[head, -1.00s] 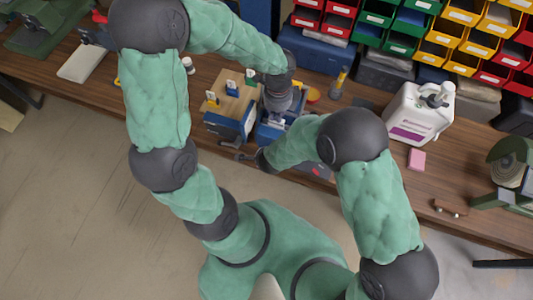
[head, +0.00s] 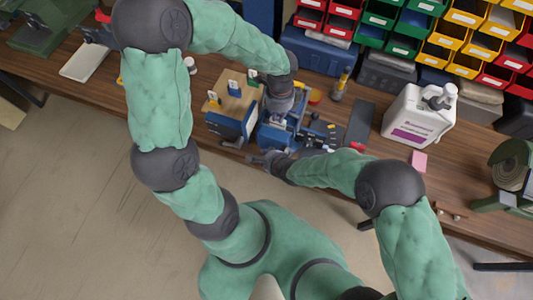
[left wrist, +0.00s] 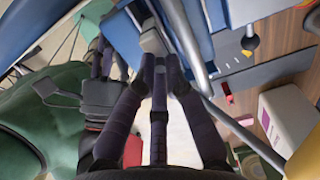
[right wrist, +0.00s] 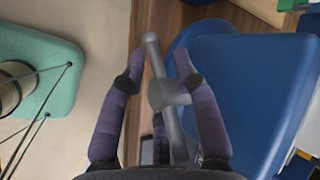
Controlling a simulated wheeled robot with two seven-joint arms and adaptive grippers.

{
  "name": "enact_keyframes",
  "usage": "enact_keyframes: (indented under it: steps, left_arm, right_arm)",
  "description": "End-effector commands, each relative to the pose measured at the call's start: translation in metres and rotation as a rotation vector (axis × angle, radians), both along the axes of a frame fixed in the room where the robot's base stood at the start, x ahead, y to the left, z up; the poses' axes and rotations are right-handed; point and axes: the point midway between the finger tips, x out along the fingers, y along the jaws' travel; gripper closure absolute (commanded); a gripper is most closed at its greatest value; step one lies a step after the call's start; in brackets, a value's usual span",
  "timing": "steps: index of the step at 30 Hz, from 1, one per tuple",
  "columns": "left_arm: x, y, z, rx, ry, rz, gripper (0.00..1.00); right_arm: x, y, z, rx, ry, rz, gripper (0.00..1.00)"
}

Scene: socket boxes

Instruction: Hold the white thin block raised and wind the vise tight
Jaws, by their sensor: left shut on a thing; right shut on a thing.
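The white thin block (left wrist: 152,42) shows in the left wrist view as a small pale piece at the fingertips, between blue vise jaws. My left gripper (left wrist: 160,66) is shut on it from above. In the head view my left gripper (head: 279,116) is over the blue vise (head: 268,137) and mostly hides the block. Whether the jaws touch the block I cannot tell. The grey vise handle (right wrist: 153,58) is a bar with a round hub in the right wrist view. My right gripper (right wrist: 158,66) is shut on it, at the vise's front near the table edge (head: 268,160).
A wood-topped blue box (head: 235,100) stands just left of the vise. Small tools (head: 318,132) lie close to its right. A white canister (head: 418,118) and a pink block (head: 418,161) are farther right. Coloured bins (head: 420,25) line the back.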

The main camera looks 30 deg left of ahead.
Motion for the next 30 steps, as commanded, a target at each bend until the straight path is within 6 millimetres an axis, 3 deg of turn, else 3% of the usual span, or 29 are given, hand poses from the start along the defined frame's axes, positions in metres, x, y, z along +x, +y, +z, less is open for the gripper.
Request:
enact_keyframes:
  steps: [17, 30]
  left_arm:
    - [0.0009, 0.0015, 0.0019, 0.003, -0.002, 0.001, 1.0]
    - [0.001, 0.0016, 0.0018, 0.003, -0.002, 0.001, 1.0]
  right_arm:
    - [0.004, 0.0041, 0.0064, 0.253, 0.054, 0.0, 1.0]
    - [0.0018, 0.0045, 0.0092, 0.594, 0.139, 0.003, 1.0]
